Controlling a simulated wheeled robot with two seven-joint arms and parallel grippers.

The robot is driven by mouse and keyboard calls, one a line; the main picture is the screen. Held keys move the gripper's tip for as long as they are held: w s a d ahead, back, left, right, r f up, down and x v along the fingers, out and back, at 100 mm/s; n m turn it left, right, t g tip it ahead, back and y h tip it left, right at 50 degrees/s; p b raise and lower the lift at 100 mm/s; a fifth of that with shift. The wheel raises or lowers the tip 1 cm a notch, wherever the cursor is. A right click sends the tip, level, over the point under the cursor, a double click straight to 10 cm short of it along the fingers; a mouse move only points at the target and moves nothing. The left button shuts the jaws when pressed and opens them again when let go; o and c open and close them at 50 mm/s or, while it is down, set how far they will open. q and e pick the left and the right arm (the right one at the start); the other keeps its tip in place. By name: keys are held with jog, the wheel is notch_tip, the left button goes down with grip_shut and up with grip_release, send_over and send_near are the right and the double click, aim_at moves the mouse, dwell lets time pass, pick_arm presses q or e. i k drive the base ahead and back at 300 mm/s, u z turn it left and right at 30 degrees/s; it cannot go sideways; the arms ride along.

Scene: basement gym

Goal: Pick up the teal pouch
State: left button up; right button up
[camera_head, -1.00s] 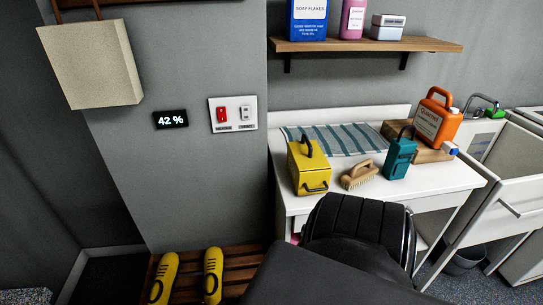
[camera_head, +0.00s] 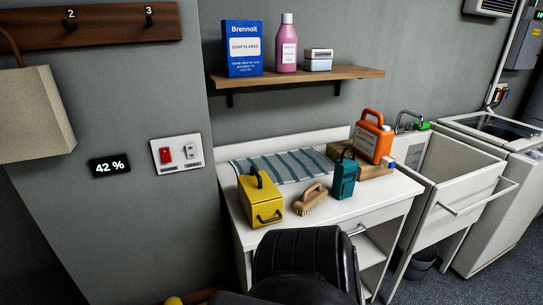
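The teal pouch (camera_head: 344,179) stands upright on the white table (camera_head: 318,215), near its front right. A dark loop handle rises from its top. The wooden scrubbing brush (camera_head: 311,200) lies just left of it, and the orange canister (camera_head: 373,140) stands behind it to the right. A black rounded part at the bottom centre is mine and covers part of the table's front. Neither of my grippers shows in this view.
A yellow box (camera_head: 260,200) stands at the table's left front. A striped cloth (camera_head: 285,166) lies behind. The canister rests on a wooden block (camera_head: 378,170). A shelf (camera_head: 297,79) hangs above. A sink cabinet (camera_head: 446,190) stands to the right.

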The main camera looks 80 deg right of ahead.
aim_at(345, 175)
jog(key=z, duration=4.9)
jog(key=i, duration=0.95)
jog(key=u, duration=3.55)
